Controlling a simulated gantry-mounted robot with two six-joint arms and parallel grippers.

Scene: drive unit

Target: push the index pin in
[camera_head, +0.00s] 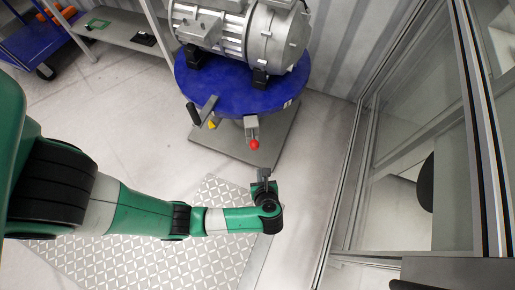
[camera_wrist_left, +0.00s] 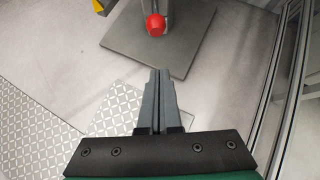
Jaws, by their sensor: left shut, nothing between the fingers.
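The index pin's red ball knob (camera_head: 255,145) sits at the end of a grey bracket (camera_head: 251,127) below the rim of the blue round turntable (camera_head: 240,90). In the left wrist view the red knob (camera_wrist_left: 156,25) is just beyond the fingertips, slightly left of their line. My left gripper (camera_head: 263,173) is shut and empty, a short way in front of the knob and apart from it. Its closed fingers also show in the left wrist view (camera_wrist_left: 158,75), pointing toward the knob. The pin's shaft behind the knob is hidden. My right gripper is not in view.
A grey motor unit (camera_head: 240,30) stands on the turntable. A black-handled lever (camera_head: 194,113) and a yellow part (camera_head: 211,124) are left of the knob. A grey base plate (camera_head: 225,150) lies below. A glass-panelled frame (camera_head: 365,150) stands at right; the floor around the gripper is clear.

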